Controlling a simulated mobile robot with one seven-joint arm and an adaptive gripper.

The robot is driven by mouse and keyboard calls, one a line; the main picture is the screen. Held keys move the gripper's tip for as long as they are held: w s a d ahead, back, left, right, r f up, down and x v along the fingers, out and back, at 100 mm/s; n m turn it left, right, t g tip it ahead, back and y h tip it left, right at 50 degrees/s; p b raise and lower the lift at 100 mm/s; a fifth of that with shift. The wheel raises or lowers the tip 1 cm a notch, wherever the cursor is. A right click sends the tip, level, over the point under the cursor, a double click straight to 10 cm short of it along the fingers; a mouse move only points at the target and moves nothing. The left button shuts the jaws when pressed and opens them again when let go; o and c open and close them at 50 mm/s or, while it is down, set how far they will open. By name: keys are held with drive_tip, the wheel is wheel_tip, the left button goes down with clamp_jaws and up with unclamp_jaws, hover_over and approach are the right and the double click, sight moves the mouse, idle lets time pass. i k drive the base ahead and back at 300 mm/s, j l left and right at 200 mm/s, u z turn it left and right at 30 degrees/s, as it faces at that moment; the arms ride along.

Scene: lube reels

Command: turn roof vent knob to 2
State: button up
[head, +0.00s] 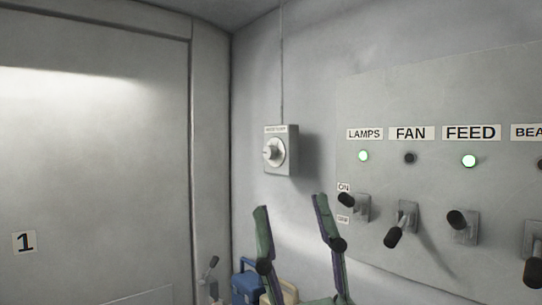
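The roof vent knob (273,152) is a small round dial on a grey wall box (289,160) in the middle of the head view. A small label sits at the top of the box; its words and the dial marks are too small to read for certain. My gripper (290,200) is in front of and below the box, pointing up. Its two green and dark fingers stand wide apart with nothing between them. The gripper appears apart from the knob. The knob is not hidden.
A switch panel (440,100) with levers under LAMPS, FAN and FEED labels covers the right wall; the LAMPS and FEED lights glow green. A conduit (282,70) runs up from the box. A grey door marked 1 (100,160) is at left. A blue container (246,288) stands low behind my gripper.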

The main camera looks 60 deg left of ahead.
sight(270, 151)
drive_tip(key=u, duration=1.9)
drive_tip(key=i+j+u, duration=0.15)
drive_tip(key=i, duration=0.5)
drive_tip(key=i+j+u, duration=0.15)
drive_tip(key=i, duration=0.5)
